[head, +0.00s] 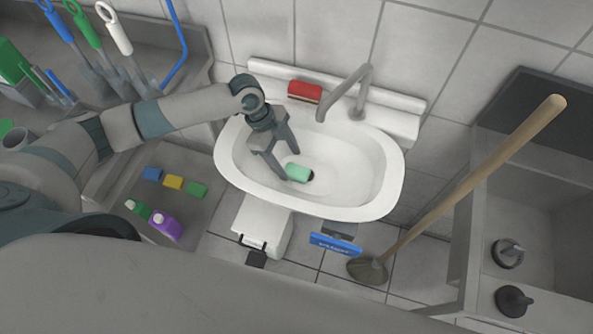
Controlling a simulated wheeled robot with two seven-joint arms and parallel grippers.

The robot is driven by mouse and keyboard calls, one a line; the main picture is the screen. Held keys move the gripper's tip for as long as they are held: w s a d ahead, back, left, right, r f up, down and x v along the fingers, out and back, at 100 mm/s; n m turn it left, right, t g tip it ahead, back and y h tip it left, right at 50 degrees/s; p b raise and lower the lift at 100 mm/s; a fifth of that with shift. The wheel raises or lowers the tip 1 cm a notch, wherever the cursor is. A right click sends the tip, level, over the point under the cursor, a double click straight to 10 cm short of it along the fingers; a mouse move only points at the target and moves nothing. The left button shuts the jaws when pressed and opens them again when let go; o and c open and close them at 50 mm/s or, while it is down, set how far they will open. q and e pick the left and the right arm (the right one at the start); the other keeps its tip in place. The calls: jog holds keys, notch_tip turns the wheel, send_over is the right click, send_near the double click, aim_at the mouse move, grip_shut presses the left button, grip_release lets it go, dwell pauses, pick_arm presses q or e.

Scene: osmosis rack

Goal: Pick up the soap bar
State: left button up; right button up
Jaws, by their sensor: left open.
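A pale green bar, which looks like the soap bar (298,172), lies in the bottom of the white sink (375,190) near the dark drain. My left gripper (287,165) reaches down into the basin from the upper left. Its two fingers are spread, with tips close to the bar's left and upper sides. The jaws are empty, and I cannot tell whether a fingertip touches the bar. My right gripper is not in view.
A red block (305,91) sits on the sink's back ledge beside the faucet (347,92). A wooden-handled plunger (460,190) leans at the right. Small coloured blocks and bottles (165,224) stand on a grey surface at the left. The basin's right side is clear.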

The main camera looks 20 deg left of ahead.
aim_at(296, 170)
pick_arm(q)
jog(key=shift+d+f+p, duration=0.25)
jog(key=shift+p, duration=0.05)
jog(key=p+x, duration=0.1)
jog(key=x, duration=0.2)
jog(key=shift+w, duration=0.1)
jog(key=shift+d+f, duration=0.1)
jog(key=shift+f, duration=0.4)
jog(key=c, duration=1.2)
